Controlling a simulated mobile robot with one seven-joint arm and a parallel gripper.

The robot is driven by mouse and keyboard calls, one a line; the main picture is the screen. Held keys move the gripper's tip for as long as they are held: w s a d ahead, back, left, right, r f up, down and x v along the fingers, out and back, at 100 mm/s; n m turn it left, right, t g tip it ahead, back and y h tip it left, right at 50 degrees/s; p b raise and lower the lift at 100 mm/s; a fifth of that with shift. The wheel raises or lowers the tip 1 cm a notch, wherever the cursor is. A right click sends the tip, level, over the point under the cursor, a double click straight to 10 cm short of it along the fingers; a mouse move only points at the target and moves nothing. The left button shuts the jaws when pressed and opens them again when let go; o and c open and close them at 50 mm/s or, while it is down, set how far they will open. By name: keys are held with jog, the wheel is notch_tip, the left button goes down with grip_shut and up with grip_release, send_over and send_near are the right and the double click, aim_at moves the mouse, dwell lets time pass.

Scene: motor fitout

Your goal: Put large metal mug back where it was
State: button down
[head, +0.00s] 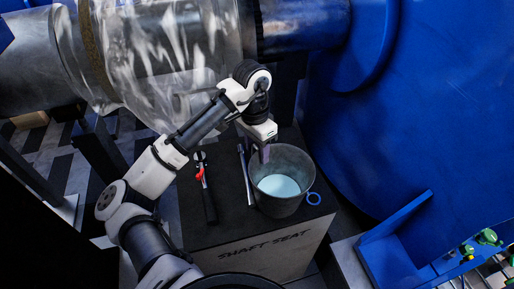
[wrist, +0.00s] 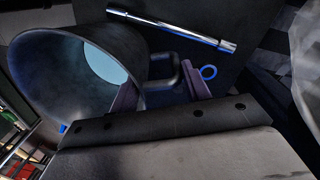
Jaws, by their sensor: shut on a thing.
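The large metal mug (head: 281,210) is a wide dark grey vessel with a pale blue inside. In the head view it is upright at the right of the black-topped block marked SHAFT SEAT (head: 262,256); I cannot tell if it touches the top. My gripper (head: 264,155) reaches down at the mug's back left side. In the wrist view the mug (wrist: 52,80) fills the left, and its handle (wrist: 176,82) lies between the purple fingers of my gripper (wrist: 158,88), which is shut on it. The handle is hidden in the head view.
A ratchet with a red part (head: 208,195) and a silver bar (head: 246,176) lie left of the mug. A blue ring (head: 314,198) is close at its right. A large shaft (head: 165,45) passes overhead, and a big blue housing (head: 420,110) stands at the right.

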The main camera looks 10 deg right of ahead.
jog(key=c, duration=0.7)
grip_release()
jog(key=shift+f, duration=0.1)
